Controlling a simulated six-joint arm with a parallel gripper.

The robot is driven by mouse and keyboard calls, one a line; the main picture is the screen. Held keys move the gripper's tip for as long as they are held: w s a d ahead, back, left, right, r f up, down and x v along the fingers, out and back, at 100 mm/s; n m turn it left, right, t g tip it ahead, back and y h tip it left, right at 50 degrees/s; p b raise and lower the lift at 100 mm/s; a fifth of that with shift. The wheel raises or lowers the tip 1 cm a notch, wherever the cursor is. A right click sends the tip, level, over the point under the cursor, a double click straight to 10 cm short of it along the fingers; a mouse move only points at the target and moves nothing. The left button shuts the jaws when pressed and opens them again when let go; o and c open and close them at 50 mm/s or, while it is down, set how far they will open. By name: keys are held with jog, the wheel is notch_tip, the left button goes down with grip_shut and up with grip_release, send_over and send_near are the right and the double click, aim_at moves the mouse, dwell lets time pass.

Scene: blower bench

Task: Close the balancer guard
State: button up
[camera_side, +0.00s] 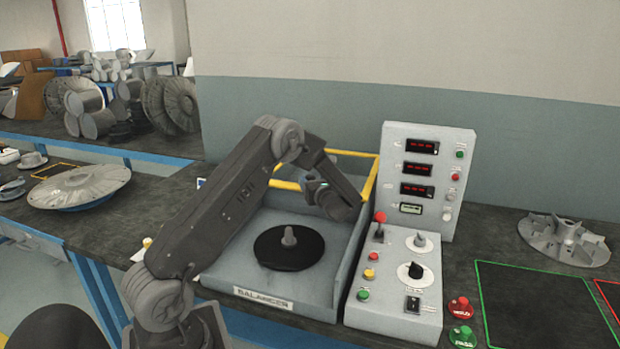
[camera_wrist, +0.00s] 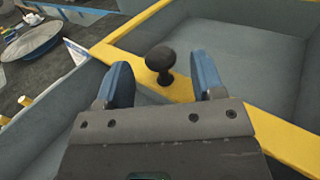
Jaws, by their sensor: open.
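The balancer (camera_side: 262,297) is a grey open-topped box with a black disc (camera_side: 289,262) and a short grey spindle inside. Its guard, a yellow-edged frame (camera_side: 371,180), stands raised at the back of the box. In the wrist view a yellow guard bar (camera_wrist: 118,56) carries a black round knob (camera_wrist: 160,59). My gripper (camera_wrist: 162,66) is open, with one blue finger on each side of the knob. I cannot tell whether the fingers touch it. In the side view my arm hides part of the guard and the fingertips do not show clearly.
A control panel (camera_side: 411,180) with displays, buttons and a lever stands right of the balancer. Red and green buttons (camera_side: 462,336) and a grey impeller (camera_side: 564,241) lie farther right. A large grey disc (camera_side: 80,186) is on the left bench.

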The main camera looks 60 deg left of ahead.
aim_at(310, 175)
jog(key=shift+w+a, duration=0.2)
jog(key=shift+a, duration=1.6)
jog(key=shift+c, duration=0.4)
grip_shut()
